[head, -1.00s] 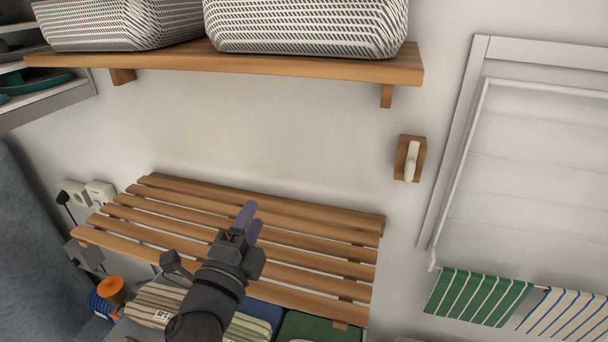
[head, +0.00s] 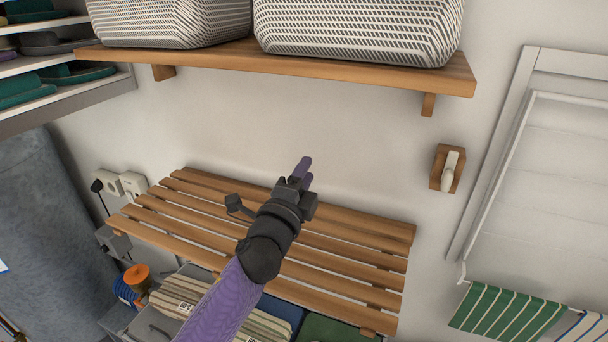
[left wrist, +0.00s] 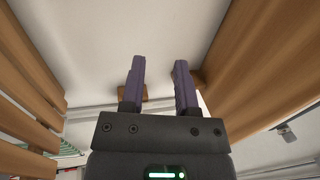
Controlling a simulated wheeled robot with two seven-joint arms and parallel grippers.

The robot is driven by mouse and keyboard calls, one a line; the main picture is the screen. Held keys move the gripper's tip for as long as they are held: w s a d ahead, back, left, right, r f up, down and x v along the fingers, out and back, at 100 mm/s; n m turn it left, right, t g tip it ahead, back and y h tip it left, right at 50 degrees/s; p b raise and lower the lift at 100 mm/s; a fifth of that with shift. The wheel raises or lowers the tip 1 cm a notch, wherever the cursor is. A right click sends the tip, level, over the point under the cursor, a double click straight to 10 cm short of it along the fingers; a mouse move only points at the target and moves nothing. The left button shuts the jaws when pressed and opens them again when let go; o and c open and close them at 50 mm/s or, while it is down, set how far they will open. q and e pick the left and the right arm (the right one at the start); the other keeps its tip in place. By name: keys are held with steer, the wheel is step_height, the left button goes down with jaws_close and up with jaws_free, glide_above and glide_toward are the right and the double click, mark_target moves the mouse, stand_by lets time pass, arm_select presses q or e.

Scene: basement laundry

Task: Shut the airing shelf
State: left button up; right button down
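The airing shelf (head: 345,262) is a slatted wooden rack on the wall in the lower middle of the head view. It stands out from the wall, above folded cloths. My left gripper (head: 305,168) is in front of its back edge, with purple fingertips pointing up the picture toward bare wall. In the left wrist view the two fingers of my left gripper (left wrist: 160,85) are apart with nothing between them. The shelf's slats (left wrist: 30,80) run along the left there. A wooden wall block with a pale hook (head: 447,168) is right of the rack. My right gripper is not in view.
A fixed wooden shelf (head: 300,68) with woven baskets (head: 355,30) is above; its wood also shows in the left wrist view (left wrist: 265,60). Folded cloths and an orange spool (head: 137,277) lie below the rack. A striped green towel (head: 505,315) hangs at right.

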arm_select(q)
jaws_close()
stand_by(1.1)
steer(key=shift+o, duration=1.1)
jaws_free()
steer(key=shift+s, duration=0.1)
steer(key=v, duration=0.9)
steer(key=shift+s+a, duration=0.2)
steer(key=shift+s, duration=0.15)
steer(key=shift+f, duration=0.1)
